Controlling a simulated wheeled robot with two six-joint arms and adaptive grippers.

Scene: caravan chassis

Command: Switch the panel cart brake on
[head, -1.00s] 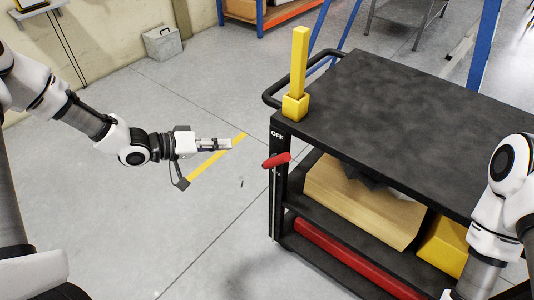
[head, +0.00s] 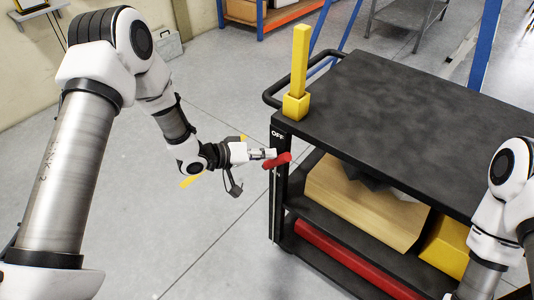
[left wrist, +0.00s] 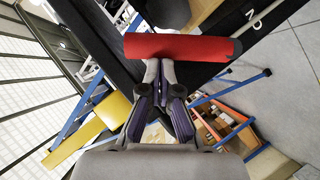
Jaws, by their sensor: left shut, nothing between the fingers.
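The panel cart (head: 420,105) is black, with a flat top and lower shelves. Its brake lever has a red handle (head: 277,161) on the near left corner post, just below the white OFF label (head: 277,134). My left gripper (head: 272,154) is shut and empty, with its tips at the red handle. In the left wrist view the red handle (left wrist: 185,47) lies across, right in front of the closed fingertips (left wrist: 158,64). I cannot tell whether they touch. My right arm (head: 490,225) shows at the right edge; its gripper is out of view.
A yellow post (head: 299,65) stands on the cart's corner, above the lever. The cart's shelves hold a wooden box (head: 365,203), a yellow box (head: 445,245) and a red bar (head: 350,262). The floor left of the cart is clear, apart from a yellow line.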

